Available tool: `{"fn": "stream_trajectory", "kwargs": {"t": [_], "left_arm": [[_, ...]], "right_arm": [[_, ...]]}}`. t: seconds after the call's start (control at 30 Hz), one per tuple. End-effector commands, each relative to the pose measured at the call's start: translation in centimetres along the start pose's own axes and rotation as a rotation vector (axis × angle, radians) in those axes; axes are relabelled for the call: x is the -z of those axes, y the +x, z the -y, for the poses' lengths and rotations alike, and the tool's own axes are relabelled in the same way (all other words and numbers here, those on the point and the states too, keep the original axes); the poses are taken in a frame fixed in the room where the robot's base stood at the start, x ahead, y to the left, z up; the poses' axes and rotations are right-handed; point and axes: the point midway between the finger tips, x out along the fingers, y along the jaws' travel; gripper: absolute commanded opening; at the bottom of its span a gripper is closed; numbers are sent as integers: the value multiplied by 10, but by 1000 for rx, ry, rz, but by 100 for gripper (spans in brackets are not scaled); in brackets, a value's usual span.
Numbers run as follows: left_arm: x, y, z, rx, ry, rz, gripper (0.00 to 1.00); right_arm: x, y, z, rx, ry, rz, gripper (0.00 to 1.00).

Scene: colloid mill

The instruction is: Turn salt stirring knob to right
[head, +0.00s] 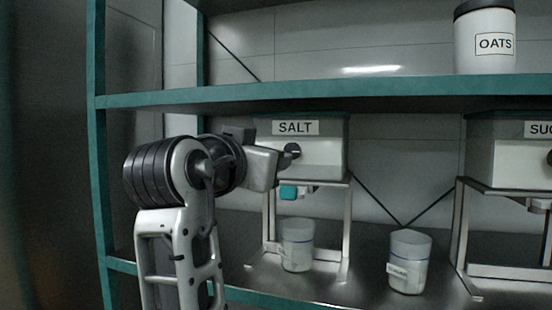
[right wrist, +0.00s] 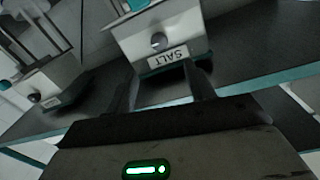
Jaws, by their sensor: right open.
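The salt dispenser (head: 325,155) is a pale box with a SALT label, standing on a metal stand under the teal shelf. Its dark round knob (head: 293,150) is on the front face, partly hidden by my right gripper (head: 279,160) in the head view. In the right wrist view the dispenser is upside down, and the knob (right wrist: 158,41) shows beyond the open fingers of my right gripper (right wrist: 160,74). Nothing is between the fingers. Contact between the gripper and the box cannot be told. My left gripper is not in view.
A teal outlet (head: 288,192) hangs below the dispenser, above a clear cup (head: 297,245). A second cup (head: 409,262) stands to the right. The sugar dispenser (head: 506,150) is further right. The teal shelf edge (head: 330,95) runs above, with an oats canister (head: 484,45) on it.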

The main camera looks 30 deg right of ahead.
Motion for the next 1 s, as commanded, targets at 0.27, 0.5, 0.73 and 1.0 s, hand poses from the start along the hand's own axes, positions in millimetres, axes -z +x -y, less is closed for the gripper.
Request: {"fn": "stream_trajectory", "kwargs": {"t": [0.27, 0.5, 0.73, 1.0], "left_arm": [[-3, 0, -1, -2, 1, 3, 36], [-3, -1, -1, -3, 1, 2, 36], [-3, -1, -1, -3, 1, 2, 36], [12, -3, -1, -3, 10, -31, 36]], "right_arm": [[0, -29, 0, -1, 0, 1, 54], [0, -31, 0, -1, 0, 0, 54], [0, -30, 0, -1, 0, 1, 54], [-47, -4, 19, 109, -132, -10, 54]]}}
